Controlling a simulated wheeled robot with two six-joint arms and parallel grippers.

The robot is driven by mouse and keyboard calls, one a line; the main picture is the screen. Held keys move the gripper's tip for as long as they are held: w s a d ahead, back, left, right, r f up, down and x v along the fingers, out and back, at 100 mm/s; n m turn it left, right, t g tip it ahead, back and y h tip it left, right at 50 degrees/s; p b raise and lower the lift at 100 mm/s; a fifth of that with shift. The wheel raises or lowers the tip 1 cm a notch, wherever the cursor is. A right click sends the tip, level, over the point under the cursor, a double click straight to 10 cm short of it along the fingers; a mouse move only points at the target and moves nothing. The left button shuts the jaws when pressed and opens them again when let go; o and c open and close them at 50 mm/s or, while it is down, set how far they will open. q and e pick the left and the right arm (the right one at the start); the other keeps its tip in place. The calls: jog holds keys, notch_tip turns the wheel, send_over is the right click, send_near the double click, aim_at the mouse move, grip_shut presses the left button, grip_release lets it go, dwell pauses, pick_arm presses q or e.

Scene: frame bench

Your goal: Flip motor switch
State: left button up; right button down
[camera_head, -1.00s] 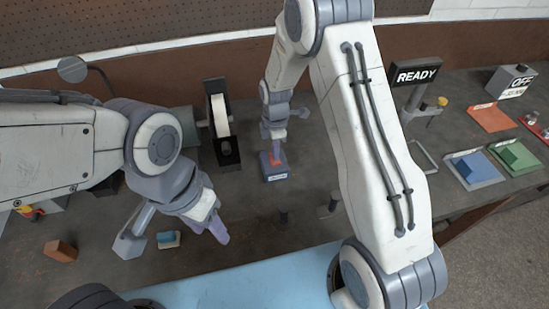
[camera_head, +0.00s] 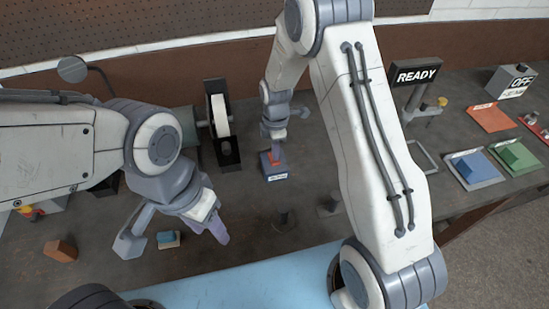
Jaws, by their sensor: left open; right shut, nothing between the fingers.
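The motor switch (camera_head: 275,173) is a small dark blue-grey box with a white label on its front and a red lever (camera_head: 275,156) on top. It stands on the bench in the middle of the head view. My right gripper (camera_head: 274,143) is shut and empty, pointing down right at the red lever; the fingertips partly hide the lever, and I cannot tell whether they touch it. My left gripper (camera_head: 176,243) is open and empty, low over the bench at the left front, well away from the switch.
A grinding wheel (camera_head: 220,115) in a dark frame stands left of the switch. A blue block (camera_head: 168,239) and a brown block (camera_head: 61,250) lie at the left front. A READY sign (camera_head: 416,72) stands at the right.

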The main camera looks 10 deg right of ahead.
jog(key=shift+f+b, duration=0.7)
jog(key=shift+f, duration=0.3)
dwell(0.7)
jog(key=shift+r, duration=0.1)
jog(key=shift+r+p, duration=2.75)
jog(key=shift+r, duration=0.7)
